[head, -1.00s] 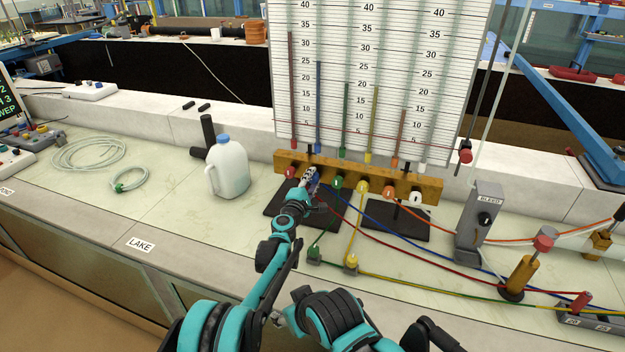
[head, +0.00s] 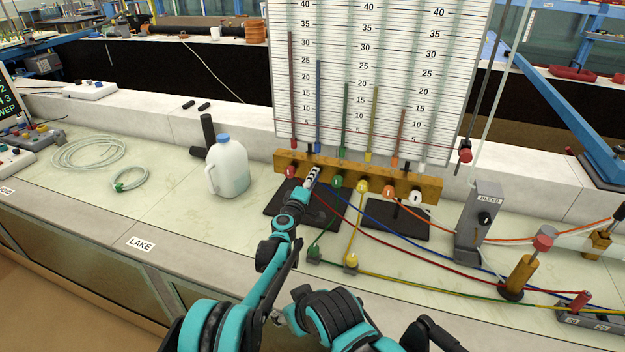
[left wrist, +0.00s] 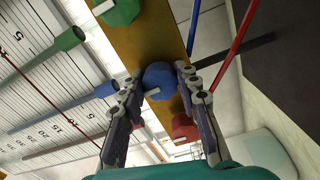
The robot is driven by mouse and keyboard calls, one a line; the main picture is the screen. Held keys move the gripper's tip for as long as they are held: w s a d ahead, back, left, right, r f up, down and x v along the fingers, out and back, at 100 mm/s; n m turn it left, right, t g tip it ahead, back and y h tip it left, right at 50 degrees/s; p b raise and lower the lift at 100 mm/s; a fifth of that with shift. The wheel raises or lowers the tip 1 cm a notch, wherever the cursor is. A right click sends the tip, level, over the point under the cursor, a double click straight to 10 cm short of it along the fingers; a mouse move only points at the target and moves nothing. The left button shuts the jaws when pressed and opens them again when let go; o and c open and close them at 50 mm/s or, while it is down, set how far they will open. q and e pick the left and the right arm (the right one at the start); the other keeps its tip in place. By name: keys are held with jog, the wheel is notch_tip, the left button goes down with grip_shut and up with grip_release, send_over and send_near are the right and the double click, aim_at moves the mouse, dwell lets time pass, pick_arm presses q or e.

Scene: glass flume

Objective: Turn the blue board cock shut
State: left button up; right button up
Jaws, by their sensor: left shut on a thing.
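The blue board cock (left wrist: 160,80) shows in the left wrist view as a round blue knob on the brass-coloured bar (head: 436,187), with a small pale mark at its lower left edge. My left gripper (left wrist: 157,76) is shut on it, one finger on each side of the knob. In the head view my left gripper (head: 312,174) reaches the bar between the red and green cocks and hides the blue one. The green cock (left wrist: 118,10) and the red cock (left wrist: 184,129) are its neighbours in the wrist view. My right gripper does not show.
The graduated tube board (head: 372,70) rises behind the bar. Yellow (head: 361,187), orange (head: 389,192) and white (head: 415,198) cocks are farther right. Coloured hoses cross the bench at right. A white jug (head: 228,168) stands left of my arm; the bench front there is clear.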

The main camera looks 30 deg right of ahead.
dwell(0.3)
pick_arm(q)
jog(key=o, duration=1.2)
jog(key=shift+c, duration=0.2)
jog(key=shift+s+a, duration=0.1)
jog(key=v, duration=0.7)
jog(key=shift+a, duration=0.15)
